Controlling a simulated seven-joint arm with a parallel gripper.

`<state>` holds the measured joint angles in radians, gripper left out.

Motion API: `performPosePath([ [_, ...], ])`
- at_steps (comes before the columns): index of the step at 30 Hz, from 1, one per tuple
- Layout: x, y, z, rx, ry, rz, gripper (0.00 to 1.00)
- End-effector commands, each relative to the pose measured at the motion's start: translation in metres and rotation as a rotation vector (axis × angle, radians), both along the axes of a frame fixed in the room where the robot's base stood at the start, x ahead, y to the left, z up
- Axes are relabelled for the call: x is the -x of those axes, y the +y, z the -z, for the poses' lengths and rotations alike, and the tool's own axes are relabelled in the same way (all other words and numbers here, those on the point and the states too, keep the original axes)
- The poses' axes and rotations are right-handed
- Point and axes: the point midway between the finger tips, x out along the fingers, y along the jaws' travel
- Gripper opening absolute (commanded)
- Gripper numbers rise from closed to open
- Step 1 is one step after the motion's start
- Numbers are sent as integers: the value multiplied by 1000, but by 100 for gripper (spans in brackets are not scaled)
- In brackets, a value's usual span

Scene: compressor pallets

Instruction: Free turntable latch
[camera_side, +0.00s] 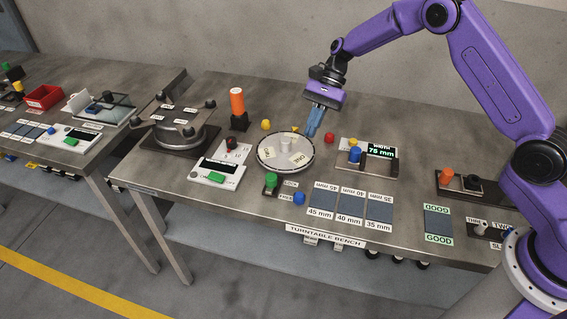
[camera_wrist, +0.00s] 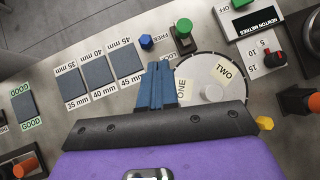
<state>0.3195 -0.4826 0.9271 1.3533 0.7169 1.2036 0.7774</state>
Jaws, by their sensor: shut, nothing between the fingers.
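The round white turntable (camera_side: 270,160) lies on the bench with "ONE" and "TWO" labels and a pale hub; it also shows in the wrist view (camera_wrist: 232,90). In front of its rim stand a green knob (camera_side: 271,180) and a blue knob (camera_side: 299,198), with small "LOCK" and "FREE" labels near them. The wrist view shows the green knob (camera_wrist: 183,27) and blue knob (camera_wrist: 146,42) too. I cannot tell which is the latch handle or its position. My gripper (camera_side: 313,132) has blue fingers, shut and empty, above the turntable's right side, apart from the knobs.
A width gauge (camera_side: 379,167) reading 75 mm stands right of the turntable. A meter box with a green button (camera_side: 222,171) stands left. An orange cylinder (camera_side: 237,101) and yellow knob (camera_side: 266,125) are behind. Dark pads (camera_side: 350,206) labelled 45, 40 and 35 mm lie in front.

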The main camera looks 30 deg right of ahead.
Motion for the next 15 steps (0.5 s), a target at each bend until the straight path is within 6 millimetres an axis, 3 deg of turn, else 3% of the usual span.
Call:
performPosePath([
  [3, -24, -14, 19, -28, 61, 129, 0],
  [6, -35, -21, 26, -45, 90, 194, 0],
  [15, -37, -15, 42, -55, 109, 229, 0],
])
